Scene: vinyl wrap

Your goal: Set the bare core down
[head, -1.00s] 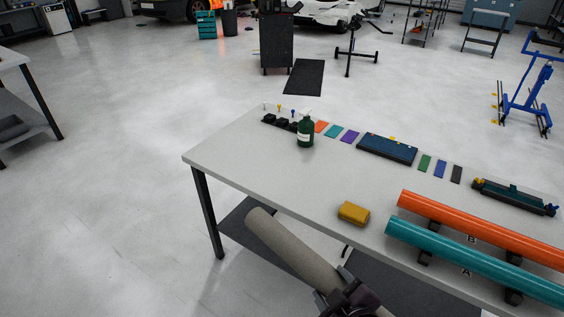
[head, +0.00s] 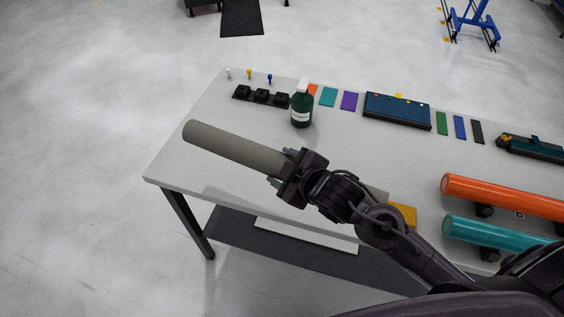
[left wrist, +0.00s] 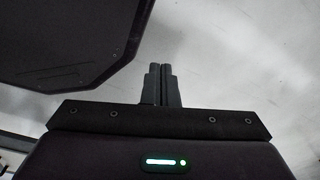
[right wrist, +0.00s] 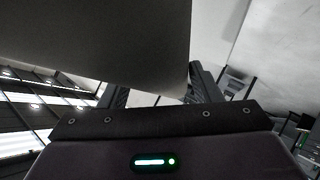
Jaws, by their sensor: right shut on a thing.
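The bare core (head: 232,148) is a long grey-beige tube. My right gripper (head: 284,168) is shut around it near its middle and holds it over the left part of the table (head: 180,165). The tube lies slantwise, its far end at upper left; its other end shows past my wrist, beside the yellow block. In the right wrist view the core (right wrist: 100,40) fills the upper left, between the fingers (right wrist: 160,95). I cannot tell whether the core touches the table. My left gripper (left wrist: 160,85) shows only in the left wrist view, its fingers together and empty.
A yellow block (head: 403,215) lies partly behind my arm. Orange (head: 500,194) and teal (head: 490,236) rolls rest on supports at right. The table's left corner is bare.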

